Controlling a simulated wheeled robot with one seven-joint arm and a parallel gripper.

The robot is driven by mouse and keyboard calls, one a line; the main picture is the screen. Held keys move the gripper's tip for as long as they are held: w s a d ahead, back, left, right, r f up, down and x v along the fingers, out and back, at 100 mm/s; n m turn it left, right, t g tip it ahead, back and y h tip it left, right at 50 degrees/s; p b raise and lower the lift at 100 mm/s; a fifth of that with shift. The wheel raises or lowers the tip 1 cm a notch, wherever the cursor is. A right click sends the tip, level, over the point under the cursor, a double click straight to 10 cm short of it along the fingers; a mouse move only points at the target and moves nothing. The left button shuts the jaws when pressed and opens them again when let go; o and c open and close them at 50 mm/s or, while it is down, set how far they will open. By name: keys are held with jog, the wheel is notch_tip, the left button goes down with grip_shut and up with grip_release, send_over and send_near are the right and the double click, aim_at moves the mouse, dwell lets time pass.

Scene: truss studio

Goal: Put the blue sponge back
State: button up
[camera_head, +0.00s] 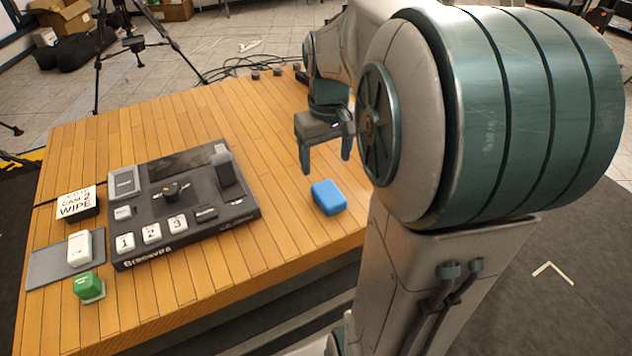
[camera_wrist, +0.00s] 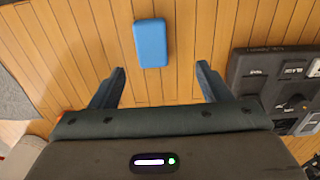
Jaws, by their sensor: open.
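The blue sponge (camera_head: 328,197) lies flat on the wooden table, right of the dark control panel and near the table's front edge. In the wrist view the sponge (camera_wrist: 151,43) lies beyond the fingertips, between their lines and a little left of centre. My gripper (camera_head: 325,166) is open and empty. It hangs above the table, slightly behind the sponge in the head view. Its two blue fingers show in the wrist view (camera_wrist: 160,78), apart from the sponge.
The control panel (camera_head: 190,235) has numbered buttons, a joystick and an upright lever. A grey mat (camera_head: 48,266) at the left bears a white block (camera_head: 79,248). The wood behind the panel is clear.

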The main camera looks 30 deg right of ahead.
jog(key=s+a+f+t, duration=0.2)
jog(key=s+a, duration=0.8)
jog(key=s, duration=0.1)
jog(key=shift+s+a+f+t, duration=0.2)
jog(key=shift+t, duration=0.1)
dwell(0.5)
